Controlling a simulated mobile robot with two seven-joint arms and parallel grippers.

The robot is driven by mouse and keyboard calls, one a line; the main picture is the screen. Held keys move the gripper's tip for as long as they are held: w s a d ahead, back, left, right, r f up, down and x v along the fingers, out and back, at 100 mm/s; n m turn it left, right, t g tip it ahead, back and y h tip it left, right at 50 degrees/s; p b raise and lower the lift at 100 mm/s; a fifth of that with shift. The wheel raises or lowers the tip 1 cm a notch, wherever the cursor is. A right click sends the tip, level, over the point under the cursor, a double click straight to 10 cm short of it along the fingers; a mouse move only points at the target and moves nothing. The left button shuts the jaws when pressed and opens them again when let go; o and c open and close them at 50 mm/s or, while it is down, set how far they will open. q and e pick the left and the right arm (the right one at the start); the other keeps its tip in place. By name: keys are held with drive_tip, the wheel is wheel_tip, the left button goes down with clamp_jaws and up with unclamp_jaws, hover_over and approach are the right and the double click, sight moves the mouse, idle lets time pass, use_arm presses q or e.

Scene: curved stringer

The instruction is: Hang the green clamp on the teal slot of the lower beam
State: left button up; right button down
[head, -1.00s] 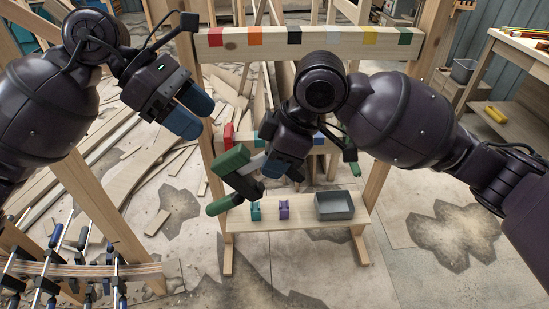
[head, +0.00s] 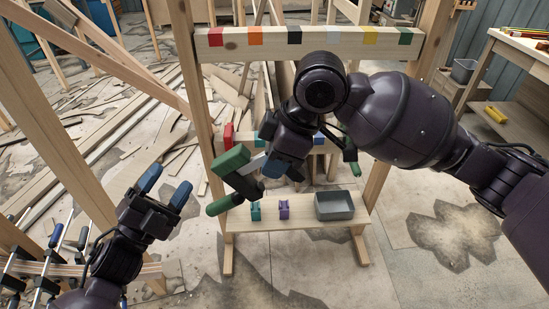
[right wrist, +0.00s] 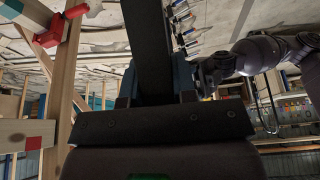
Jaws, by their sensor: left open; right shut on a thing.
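The green clamp (head: 232,160), with green jaws and a dark bar, is held by my right gripper (head: 280,165) in front of the lower beam. In the right wrist view its dark bar (right wrist: 147,45) runs up between the blue fingers. The lower beam (head: 333,149) is largely hidden behind my right gripper and the clamp. A teal patch (head: 259,139) shows on it just left of my right gripper. The clamp appears in front of the beam; I cannot tell whether they touch. My left gripper (head: 166,187) is open and empty at lower left, away from the beams.
A red clamp (head: 228,134) hangs at the lower beam's left end. The upper beam (head: 272,40) has several coloured slots. A low shelf (head: 300,223) holds a teal clamp (head: 256,211), a purple clamp (head: 284,208) and a grey bin (head: 334,205). Several clamps stand on a curved wooden piece (head: 150,270).

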use_arm(q)
drive_tip(key=s+a+f+n+y, duration=0.3)
drive_tip(key=a+f+n+y, duration=0.1)
drive_tip(key=f+n+y, duration=0.3)
drive_tip(key=s+a+f+n+y, duration=0.3)
drive_tip(key=f+n+y, duration=0.25)
drive_tip(key=f, duration=0.25)
drive_tip(key=s+a+f+n+g+y, duration=0.1)
drive_tip(key=s+f+n+g, duration=0.2)
drive_tip(key=s+f, duration=0.3)
drive_tip(key=s+a+f+n+g+y, duration=0.1)
drive_tip(key=s+a+f+n+g, duration=0.1)
drive_tip(key=s+f+n+g, duration=0.2)
wheel_tip(320, 180, down, 3)
drive_tip(key=shift+s+a+r, duration=0.1)
drive_tip(key=shift+s+a, duration=0.15)
drive_tip(key=shift+s, duration=0.85)
